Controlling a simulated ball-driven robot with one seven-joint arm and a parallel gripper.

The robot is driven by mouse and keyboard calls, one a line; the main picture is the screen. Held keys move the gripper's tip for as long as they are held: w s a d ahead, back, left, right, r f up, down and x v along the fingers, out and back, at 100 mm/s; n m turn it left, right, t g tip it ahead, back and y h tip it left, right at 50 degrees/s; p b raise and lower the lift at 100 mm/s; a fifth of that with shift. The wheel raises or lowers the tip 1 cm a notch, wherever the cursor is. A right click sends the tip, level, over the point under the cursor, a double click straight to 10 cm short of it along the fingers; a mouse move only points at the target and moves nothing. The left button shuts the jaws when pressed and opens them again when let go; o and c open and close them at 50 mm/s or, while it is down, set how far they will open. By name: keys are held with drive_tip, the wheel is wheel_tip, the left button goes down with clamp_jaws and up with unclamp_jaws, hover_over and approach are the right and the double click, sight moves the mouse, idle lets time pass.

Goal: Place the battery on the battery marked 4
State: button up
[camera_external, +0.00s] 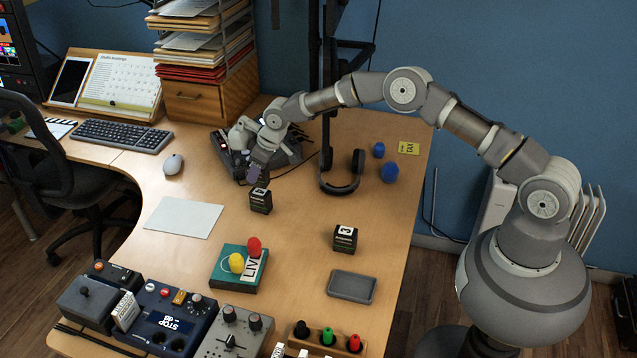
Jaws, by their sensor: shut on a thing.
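My gripper (259,160) reaches down from the arm over the middle of the desk. It is shut on a small purple-grey block, seemingly the battery (254,174), partly covered by the fingers. Just below stands a dark boxy battery (261,203) with a white label on top; its digit is too small to read surely. The held block looks just above its top; I cannot tell whether they touch. Another dark battery, marked 3 (345,240), stands apart to the lower right.
Headphones (343,184) and blue egg shapes (389,173) lie right of the gripper; a dark device (285,155) is behind it. A white sheet (184,217), a green box (226,272) with red and yellow eggs, and a grey tray (352,287) lie nearer. Pedals line the front.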

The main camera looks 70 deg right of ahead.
wheel_tip(320, 180, down, 3)
drive_tip(key=shift+r+b, duration=0.1)
drive_tip(key=shift+b, duration=0.35)
drive_tip(key=shift+r, duration=0.15)
drive_tip(key=o, duration=1.3)
drive_tip(key=p+v, duration=0.3)
drive_tip(key=v, duration=0.9)
drive_tip(key=shift+p, duration=0.35)
